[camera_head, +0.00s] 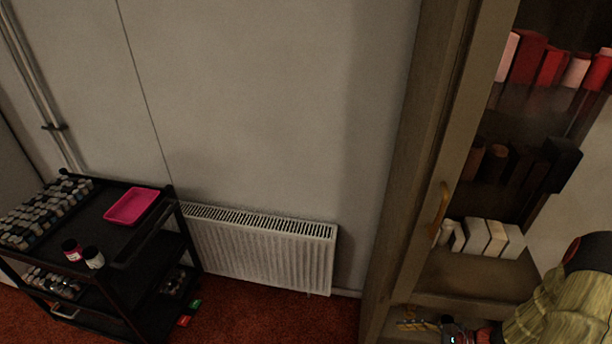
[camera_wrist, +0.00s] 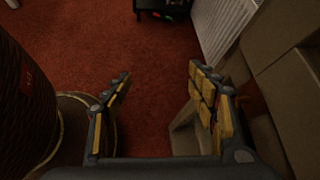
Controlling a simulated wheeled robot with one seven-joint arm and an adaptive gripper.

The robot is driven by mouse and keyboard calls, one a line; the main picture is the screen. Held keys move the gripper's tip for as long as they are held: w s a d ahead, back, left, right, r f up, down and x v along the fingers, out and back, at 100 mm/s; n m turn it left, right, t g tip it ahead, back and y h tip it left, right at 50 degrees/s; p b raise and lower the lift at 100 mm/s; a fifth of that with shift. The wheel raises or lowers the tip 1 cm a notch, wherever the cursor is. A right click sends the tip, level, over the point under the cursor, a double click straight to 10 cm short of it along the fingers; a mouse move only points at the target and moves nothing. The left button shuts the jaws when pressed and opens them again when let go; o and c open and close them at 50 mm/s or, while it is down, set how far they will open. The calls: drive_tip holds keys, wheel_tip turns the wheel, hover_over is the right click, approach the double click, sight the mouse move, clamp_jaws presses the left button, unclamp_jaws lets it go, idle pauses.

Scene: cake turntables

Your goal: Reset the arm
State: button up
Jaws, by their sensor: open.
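My gripper (camera_wrist: 160,105) is open and empty in the wrist view, with its yellow-padded fingers spread above the red carpet. In the head view, part of my arm shows at the lower right, in front of the wooden cabinet (camera_head: 400,180).
A black cart (camera_head: 150,240) holds a pink tray (camera_head: 131,206), two small jars (camera_head: 82,253) and many small bottles (camera_head: 40,210). A white radiator (camera_head: 262,250) is on the wall. Books (camera_head: 485,237) stand in the cabinet. Red carpet (camera_wrist: 150,60) is open below.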

drive_tip(key=s+a+r+n+g+h, duration=0.1)
drive_tip(key=s+r+n+h, duration=0.3)
drive_tip(key=r, duration=0.5)
drive_tip(key=s+a+r+n+g+h+p, duration=0.1)
drive_tip(key=s+a+r+n+g+h, duration=0.1)
drive_tip(key=r+n, duration=0.6)
drive_tip(key=s+a+r+n+g+h, duration=0.1)
drive_tip(key=s+r+n+h, duration=0.25)
drive_tip(key=r, duration=0.65)
drive_tip(key=s+a+r+n+t+p, duration=0.1)
drive_tip(key=a+r+n+t, duration=0.4)
drive_tip(key=r, duration=0.9)
drive_tip(key=a, duration=0.2)
drive_tip(key=shift+s+a, duration=0.15)
drive_tip(key=shift+a, duration=0.15)
drive_tip(key=shift+h, duration=0.25)
drive_tip(key=shift+c, duration=1.1)
